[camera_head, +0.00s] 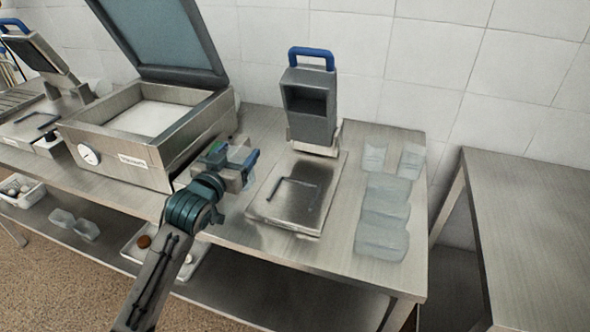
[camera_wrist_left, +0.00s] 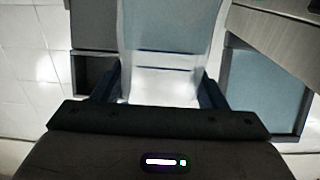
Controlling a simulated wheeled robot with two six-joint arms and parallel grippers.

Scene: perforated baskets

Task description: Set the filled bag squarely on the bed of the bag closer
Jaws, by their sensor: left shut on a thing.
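My left gripper (camera_head: 246,165) is shut on a clear, pale bag (camera_head: 238,153), held over the bench just left of the bag closer. In the left wrist view, the bag (camera_wrist_left: 170,50) sits between the two fingers (camera_wrist_left: 160,90) and runs up out of the picture. The bag closer has a grey head with a blue handle (camera_head: 311,92) and a flat metal bed (camera_head: 318,205) in front of it. The bed is bare except for a dark angled bracket (camera_head: 290,182). What the bag holds is hard to make out. My right gripper is not in view.
A similar closer (camera_head: 38,52) is at far left. An empty table (camera_head: 530,220) stands at right. The wall is close behind.

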